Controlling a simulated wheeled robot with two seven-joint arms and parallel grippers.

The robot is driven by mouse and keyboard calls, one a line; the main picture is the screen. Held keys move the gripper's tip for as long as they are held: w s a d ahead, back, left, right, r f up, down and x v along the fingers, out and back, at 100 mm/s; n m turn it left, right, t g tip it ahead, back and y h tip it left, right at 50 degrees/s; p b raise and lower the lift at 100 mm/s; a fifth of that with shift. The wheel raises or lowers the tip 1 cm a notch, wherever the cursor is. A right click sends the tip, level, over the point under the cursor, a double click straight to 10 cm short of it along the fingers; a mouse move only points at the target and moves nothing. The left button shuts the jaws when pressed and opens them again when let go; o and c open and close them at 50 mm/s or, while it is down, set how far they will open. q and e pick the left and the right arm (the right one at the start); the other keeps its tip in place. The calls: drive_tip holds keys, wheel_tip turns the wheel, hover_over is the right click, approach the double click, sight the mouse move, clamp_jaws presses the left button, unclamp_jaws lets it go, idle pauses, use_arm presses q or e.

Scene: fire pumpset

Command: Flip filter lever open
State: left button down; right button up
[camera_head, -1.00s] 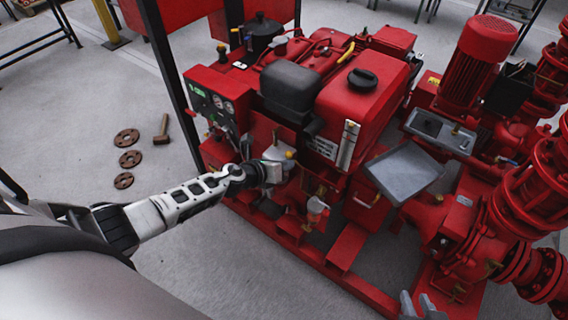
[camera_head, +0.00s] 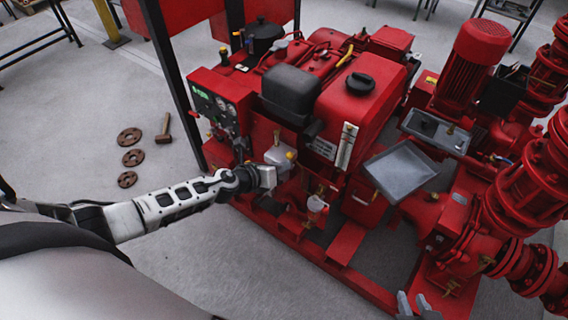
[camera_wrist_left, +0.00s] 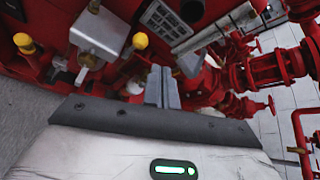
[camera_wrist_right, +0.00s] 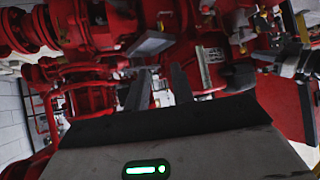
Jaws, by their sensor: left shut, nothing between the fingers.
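A grey block with a yellow cap (camera_head: 279,155), which looks like the filter housing, is on the red pumpset's near side. It also shows at the upper left of the left wrist view (camera_wrist_left: 100,32), with a small pale lever-like stub (camera_wrist_left: 82,76) under it. I cannot tell for certain that this stub is the filter lever. My left gripper (camera_head: 270,177) is just below and in front of the block, fingers together and empty; in its wrist view the fingers (camera_wrist_left: 161,84) point right of the block, apart from the stub. My right gripper (camera_head: 414,300) is low in front of the pumpset, fingers apart (camera_wrist_right: 160,80) and empty.
A clear cup with a red top (camera_head: 316,205) hangs right of my left gripper. A grey tray (camera_head: 403,171) juts out further right. The red base frame (camera_head: 330,262) runs along the front. Open floor lies left, with rusty discs (camera_head: 130,137) and a hammer (camera_head: 165,128).

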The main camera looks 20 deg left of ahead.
use_arm(q)
drive_tip(key=r, duration=0.1)
drive_tip(key=r+p, duration=0.1)
drive_tip(key=s+a+r, duration=0.1)
drive_tip(key=r, duration=0.1)
drive_tip(key=shift+p, duration=0.35)
drive_tip(key=shift+d, duration=0.15)
drive_tip(key=s+d+r+n+t+y, duration=0.25)
drive_tip(key=s+r+n+y, duration=0.35)
drive_tip(key=n, duration=1)
drive_tip(key=s+r+n+g+h, duration=0.1)
drive_tip(key=s+r+n+g, duration=0.1)
drive_tip(key=s+n+g, duration=0.5)
drive_tip(key=s+r+n+g, duration=0.3)
drive_tip(key=s+n, duration=0.6)
drive_tip(key=s, duration=0.3)
drive_tip(key=w+d+f+t+h, duration=0.1)
drive_tip(key=w+d+f+t, duration=0.1)
drive_tip(key=f, duration=0.3)
drive_tip(key=w+d+f+t+h, duration=0.1)
drive_tip(key=w+d+f+t, duration=0.1)
drive_tip(key=d+f+t, duration=0.1)
wheel_tip(320, 180, down, 2)
drive_tip(key=shift+w+d+f+t+h, duration=0.1)
drive_tip(key=shift+w+d+t+h, duration=0.2)
drive_tip(key=shift+t+h, duration=0.15)
